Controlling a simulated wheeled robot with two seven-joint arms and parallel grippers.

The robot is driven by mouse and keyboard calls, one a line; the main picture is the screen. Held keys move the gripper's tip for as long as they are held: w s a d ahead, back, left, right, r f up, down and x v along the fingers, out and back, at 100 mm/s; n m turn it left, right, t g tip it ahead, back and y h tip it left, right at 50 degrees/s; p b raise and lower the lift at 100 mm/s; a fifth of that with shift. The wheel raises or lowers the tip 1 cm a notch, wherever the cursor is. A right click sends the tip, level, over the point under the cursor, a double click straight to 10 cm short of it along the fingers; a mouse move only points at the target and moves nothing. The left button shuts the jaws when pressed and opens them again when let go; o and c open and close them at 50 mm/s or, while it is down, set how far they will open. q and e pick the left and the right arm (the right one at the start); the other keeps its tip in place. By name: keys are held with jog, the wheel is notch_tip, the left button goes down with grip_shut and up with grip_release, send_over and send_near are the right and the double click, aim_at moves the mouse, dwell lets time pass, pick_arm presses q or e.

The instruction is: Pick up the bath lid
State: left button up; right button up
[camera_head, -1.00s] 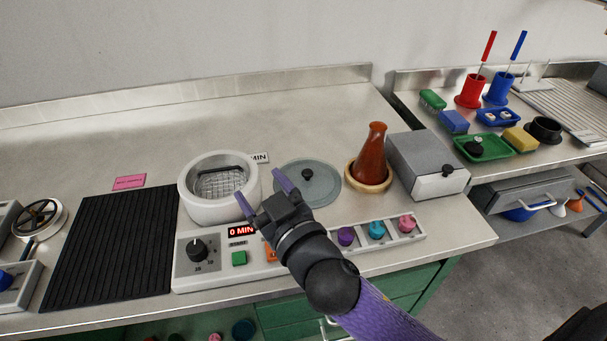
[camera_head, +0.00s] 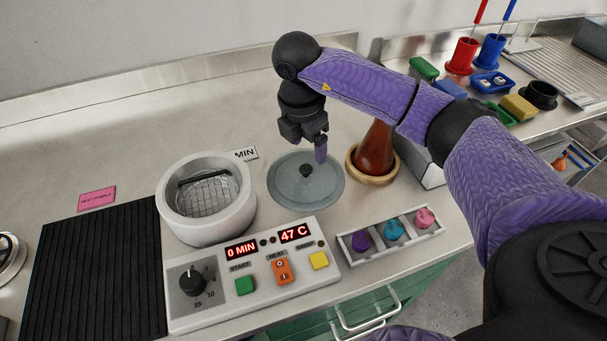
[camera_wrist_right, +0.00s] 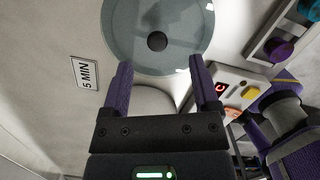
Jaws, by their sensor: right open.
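The bath lid (camera_head: 290,190) is a round grey-blue disc with a black knob, lying flat on the counter right of the white round bath (camera_head: 215,221). The bath is open and a wire basket shows inside. My right gripper (camera_head: 320,150) points down above the lid's far side, apart from the knob. In the right wrist view the lid (camera_wrist_right: 158,18) and its knob lie beyond the open, empty purple fingers (camera_wrist_right: 160,80). My left gripper is not in view.
A red-brown flask (camera_head: 374,150) stands in a wooden ring close right of the lid. The control panel (camera_head: 255,272) is in front, with a rack of coloured knobs (camera_head: 391,233) beside it. A "5 MIN" label (camera_wrist_right: 85,73) lies near the lid. A black ribbed mat (camera_head: 95,265) is at left.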

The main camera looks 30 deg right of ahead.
aim_at(306, 168)
jog(key=f+b, duration=0.2)
jog(key=f, duration=0.4)
jog(key=shift+w+f, duration=0.2)
jog(key=shift+r, duration=0.1)
jog(key=shift+c, duration=0.8)
jog(key=c, duration=0.7)
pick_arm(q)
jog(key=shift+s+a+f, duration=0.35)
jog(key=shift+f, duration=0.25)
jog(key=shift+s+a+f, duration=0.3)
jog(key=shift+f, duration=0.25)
pick_arm(e)
grip_shut()
